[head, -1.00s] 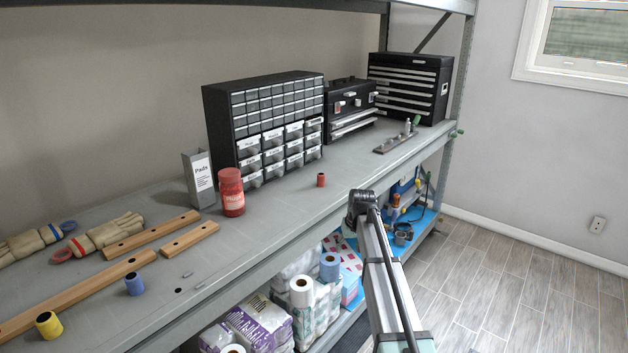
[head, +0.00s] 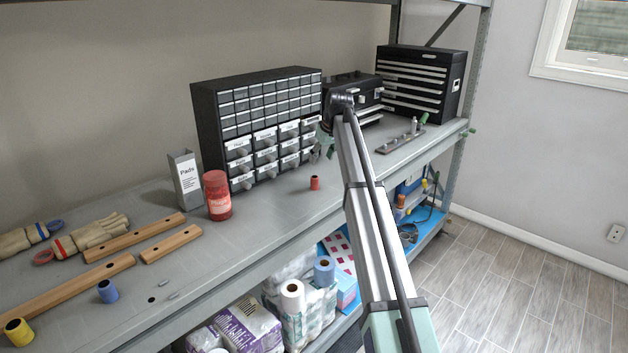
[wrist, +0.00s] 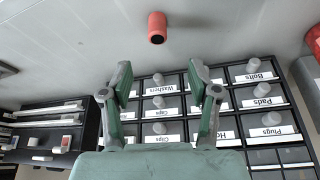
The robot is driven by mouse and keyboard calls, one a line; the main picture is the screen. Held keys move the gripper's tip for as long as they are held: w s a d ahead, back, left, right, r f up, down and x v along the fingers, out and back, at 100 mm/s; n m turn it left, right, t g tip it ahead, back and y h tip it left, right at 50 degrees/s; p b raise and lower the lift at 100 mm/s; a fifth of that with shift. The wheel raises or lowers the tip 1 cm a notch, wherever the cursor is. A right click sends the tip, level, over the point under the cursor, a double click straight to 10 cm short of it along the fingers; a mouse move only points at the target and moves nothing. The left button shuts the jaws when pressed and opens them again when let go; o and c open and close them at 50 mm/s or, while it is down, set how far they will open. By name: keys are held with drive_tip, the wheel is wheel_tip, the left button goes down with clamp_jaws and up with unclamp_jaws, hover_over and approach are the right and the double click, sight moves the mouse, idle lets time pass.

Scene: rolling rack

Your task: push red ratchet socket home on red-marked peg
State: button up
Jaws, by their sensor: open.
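In the head view my gripper (head: 327,150) is partly hidden by my arm, above the shelf near the cabinet's right end. A metal rail with upright pegs (head: 400,143) lies at the right; I cannot make out a red mark on it.
The drawer cabinet (head: 257,128) stands close behind the socket. A red jar (head: 217,196) and a pads box (head: 185,180) are to its left. Blue (head: 108,291) and yellow (head: 18,332) cylinders and wooden bars lie further left. Toolboxes (head: 420,84) stand at the back right.

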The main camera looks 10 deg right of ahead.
sight(316, 177)
drive_tip(key=p+x, duration=0.2)
drive_tip(key=x, duration=0.6)
drive_tip(key=p+x, duration=0.2)
drive_tip(key=x, duration=0.2)
drive_tip(key=shift+w+d+p, duration=0.15)
drive_tip(key=shift+w+p, duration=0.05)
drive_tip(key=shift+p, duration=0.1)
drive_tip(key=shift+w+f, duration=0.15)
drive_tip(key=shift+f, duration=0.3)
clamp_jaws()
